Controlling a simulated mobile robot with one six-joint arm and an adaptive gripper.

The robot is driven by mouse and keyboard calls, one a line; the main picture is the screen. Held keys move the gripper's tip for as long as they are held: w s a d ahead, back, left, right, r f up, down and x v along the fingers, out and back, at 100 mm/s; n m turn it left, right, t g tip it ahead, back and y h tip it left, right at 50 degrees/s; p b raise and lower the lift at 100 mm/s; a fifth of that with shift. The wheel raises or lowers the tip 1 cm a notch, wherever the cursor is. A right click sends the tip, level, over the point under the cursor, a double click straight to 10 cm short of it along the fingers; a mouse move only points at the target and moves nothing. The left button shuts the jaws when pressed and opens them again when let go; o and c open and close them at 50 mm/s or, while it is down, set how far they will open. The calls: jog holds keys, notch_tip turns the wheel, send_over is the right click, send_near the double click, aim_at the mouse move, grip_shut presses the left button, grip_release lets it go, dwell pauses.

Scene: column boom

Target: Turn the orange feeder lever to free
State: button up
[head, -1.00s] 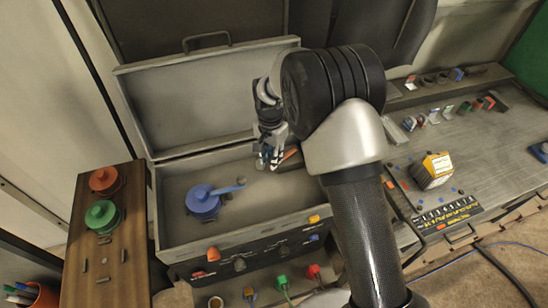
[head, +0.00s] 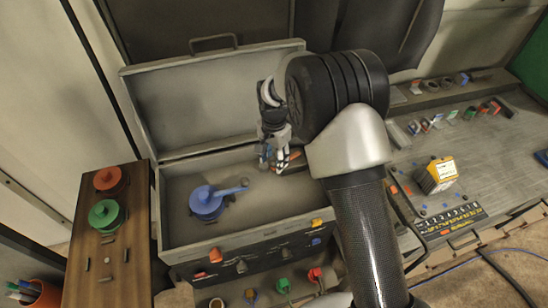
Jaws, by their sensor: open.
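An orange piece (head: 295,155), which looks like the feeder lever's arm, shows just right of my gripper inside the open grey case. The rest of it is hidden behind my gripper and arm. My gripper (head: 273,163) points down into the case with its fingers apart. One finger is close to the orange piece; I cannot tell whether they touch. A blue round knob with a lever arm (head: 207,203) sits in the left part of the case, its arm pointing right towards my gripper.
The case's raised lid (head: 200,100) stands behind. A wooden board (head: 120,260) with red (head: 108,180) and green (head: 104,214) knobs is at left. Coloured switches line the case front. A bench at right holds a yellow-and-white box (head: 437,175). My arm covers the case's right side.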

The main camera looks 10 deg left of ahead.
notch_tip(320, 180, up, 12)
dwell(0.7)
dwell(0.4)
